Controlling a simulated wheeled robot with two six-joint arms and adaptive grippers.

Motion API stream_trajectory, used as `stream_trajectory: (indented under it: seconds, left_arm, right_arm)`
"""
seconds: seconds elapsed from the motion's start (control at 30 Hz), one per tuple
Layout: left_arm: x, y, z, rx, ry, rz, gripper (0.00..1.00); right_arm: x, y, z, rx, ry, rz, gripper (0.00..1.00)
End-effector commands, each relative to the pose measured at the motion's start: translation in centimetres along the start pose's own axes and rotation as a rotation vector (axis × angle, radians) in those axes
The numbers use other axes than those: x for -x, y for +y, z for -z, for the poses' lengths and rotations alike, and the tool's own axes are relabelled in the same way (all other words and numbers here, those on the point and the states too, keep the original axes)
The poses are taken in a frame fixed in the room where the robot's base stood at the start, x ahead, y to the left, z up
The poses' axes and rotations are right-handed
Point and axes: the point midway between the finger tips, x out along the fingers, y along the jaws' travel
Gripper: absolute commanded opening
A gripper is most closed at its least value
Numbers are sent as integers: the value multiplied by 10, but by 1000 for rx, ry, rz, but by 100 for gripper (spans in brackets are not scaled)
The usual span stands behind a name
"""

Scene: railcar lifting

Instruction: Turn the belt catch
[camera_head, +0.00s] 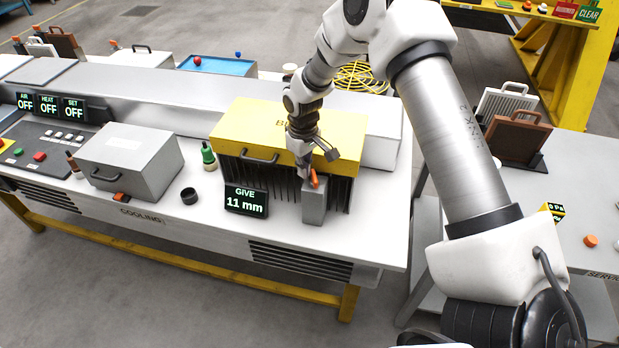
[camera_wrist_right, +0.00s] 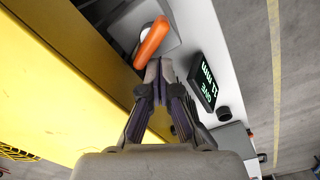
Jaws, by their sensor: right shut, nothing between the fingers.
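The belt catch is an orange lever (camera_head: 314,178) on top of a grey post (camera_head: 313,206) at the front right of the yellow box (camera_head: 290,120). In the right wrist view the orange lever (camera_wrist_right: 152,42) lies slantwise just beyond my fingertips. My right gripper (camera_head: 306,170) is shut and empty, pointing down beside the lever; its closed fingers (camera_wrist_right: 158,68) show in the wrist view. I cannot tell whether the tips touch the lever. A display (camera_head: 246,200) left of the post reads "GIVE 11 mm". My left gripper is not in view.
A grey box with a handle (camera_head: 130,160), a black cup (camera_head: 189,196) and a green bottle (camera_head: 209,156) stand to the left on the white bench. Black bristles hang under the yellow box behind the post. The bench's front edge is close to the post.

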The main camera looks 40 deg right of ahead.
Motion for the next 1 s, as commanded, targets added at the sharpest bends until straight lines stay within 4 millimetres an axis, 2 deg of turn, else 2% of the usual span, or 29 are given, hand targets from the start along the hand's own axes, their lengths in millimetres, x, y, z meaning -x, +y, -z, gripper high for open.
stream_trajectory:
  seconds: [0.5,1.0]
  left_arm:
    - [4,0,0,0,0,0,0]
    - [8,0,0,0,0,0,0]
  right_arm:
    - [0,9,0,0,-1,0,0]
    - [10,-4,16,0,-1,0,0]
